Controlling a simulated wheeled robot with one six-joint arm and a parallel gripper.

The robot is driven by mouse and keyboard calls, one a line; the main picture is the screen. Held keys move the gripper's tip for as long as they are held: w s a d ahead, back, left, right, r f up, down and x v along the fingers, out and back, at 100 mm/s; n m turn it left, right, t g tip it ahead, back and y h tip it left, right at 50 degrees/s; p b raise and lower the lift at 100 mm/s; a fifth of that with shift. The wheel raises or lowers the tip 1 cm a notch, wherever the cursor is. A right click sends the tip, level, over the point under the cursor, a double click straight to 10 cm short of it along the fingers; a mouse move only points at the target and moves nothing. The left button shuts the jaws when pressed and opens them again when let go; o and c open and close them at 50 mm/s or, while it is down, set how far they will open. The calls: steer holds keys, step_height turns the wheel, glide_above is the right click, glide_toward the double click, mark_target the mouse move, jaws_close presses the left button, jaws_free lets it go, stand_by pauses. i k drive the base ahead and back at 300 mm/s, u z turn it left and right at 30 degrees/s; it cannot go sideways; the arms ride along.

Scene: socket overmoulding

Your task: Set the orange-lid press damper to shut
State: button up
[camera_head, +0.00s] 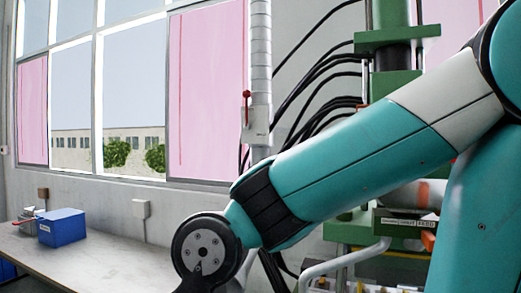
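A damper with a small red lever (247,97) sits on the grey vertical duct (260,47) left of the green press (395,40). The lever stands about upright, in line with the duct, above a light grey box-like body (254,122). I cannot tell from this view whether it is the damper of the orange-lid press. Small orange parts (428,241) show low on the right, partly behind my arm; I cannot tell if they are a lid. My teal arm crosses in front of the press, its wrist low in the middle. My gripper is out of view below the frame.
A long pale bench (110,262) runs along the left wall under the windows. A blue box (62,227) and a small metal device with a red handle (28,218) stand on it. Black hoses (318,72) run between duct and press. A grey tubular rail (345,260) stands low right.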

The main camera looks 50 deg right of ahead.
mark_target(246, 93)
steer(key=u, duration=0.8)
steer(key=i, duration=2.05)
steer(key=z, duration=1.25)
